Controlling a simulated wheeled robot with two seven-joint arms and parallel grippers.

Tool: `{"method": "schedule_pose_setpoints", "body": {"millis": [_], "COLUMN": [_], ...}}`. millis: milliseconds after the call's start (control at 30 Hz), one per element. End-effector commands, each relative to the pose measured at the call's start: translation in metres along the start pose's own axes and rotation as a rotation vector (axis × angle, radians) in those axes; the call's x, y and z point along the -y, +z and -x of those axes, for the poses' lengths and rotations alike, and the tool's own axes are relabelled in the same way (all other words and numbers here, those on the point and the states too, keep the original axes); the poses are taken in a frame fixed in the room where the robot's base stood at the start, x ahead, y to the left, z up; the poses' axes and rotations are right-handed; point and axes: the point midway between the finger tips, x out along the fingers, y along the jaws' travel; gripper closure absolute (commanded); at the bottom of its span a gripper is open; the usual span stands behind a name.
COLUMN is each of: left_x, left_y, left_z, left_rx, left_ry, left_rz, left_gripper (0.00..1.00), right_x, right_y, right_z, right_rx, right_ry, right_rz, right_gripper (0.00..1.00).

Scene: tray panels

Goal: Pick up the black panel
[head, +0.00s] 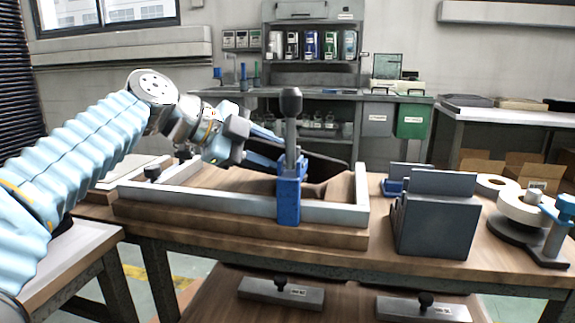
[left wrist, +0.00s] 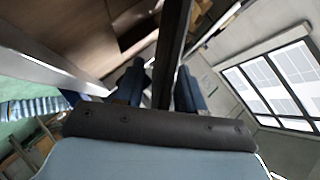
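The black panel (head: 318,166) shows in the head view at the far side of the wooden tray (head: 240,232), slanting, partly behind a blue clamp. My left gripper (head: 264,150) reaches in from the left to the panel's left end. In the left wrist view the panel (left wrist: 174,45) runs edge-on between the two blue fingers (left wrist: 160,88), which look closed against its faces. I cannot tell whether the panel's lower edge touches the tray. My right gripper is in neither view.
The blue clamp (head: 289,200) with a black knob stands at the tray's front wall. A dark grey holder (head: 432,228) with upright panels stands to the right, then white tape rolls (head: 527,207). Handled grey plates (head: 281,293) lie on the lower shelf.

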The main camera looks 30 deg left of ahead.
Motion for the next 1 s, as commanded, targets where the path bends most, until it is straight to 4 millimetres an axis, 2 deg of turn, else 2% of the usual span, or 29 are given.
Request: {"method": "schedule_pose_setpoints", "body": {"millis": [67, 300, 733, 867, 1000], "left_x": [0.0, 0.0, 0.004, 0.017, 0.04], "left_y": [0.0, 0.0, -0.003, -0.01, -0.025], "left_z": [0.0, 0.001, 0.003, 0.011, 0.025], "left_rx": [0.0, 0.0, 0.0, 0.0, -0.001], "left_ry": [0.0, 0.0, -0.001, -0.002, -0.002], "left_rz": [0.0, 0.0, 0.0, -0.003, -0.003], "left_gripper": [0.63, 1.0, 1.0, 1.0, 1.0], "right_x": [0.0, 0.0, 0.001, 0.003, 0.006], "right_y": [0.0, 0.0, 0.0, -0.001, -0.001], "right_z": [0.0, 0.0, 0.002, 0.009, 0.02], "right_rx": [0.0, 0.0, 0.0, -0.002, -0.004], "right_ry": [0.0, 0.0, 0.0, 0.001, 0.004], "right_rz": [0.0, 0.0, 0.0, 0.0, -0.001], "right_gripper": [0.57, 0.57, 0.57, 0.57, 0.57]}}
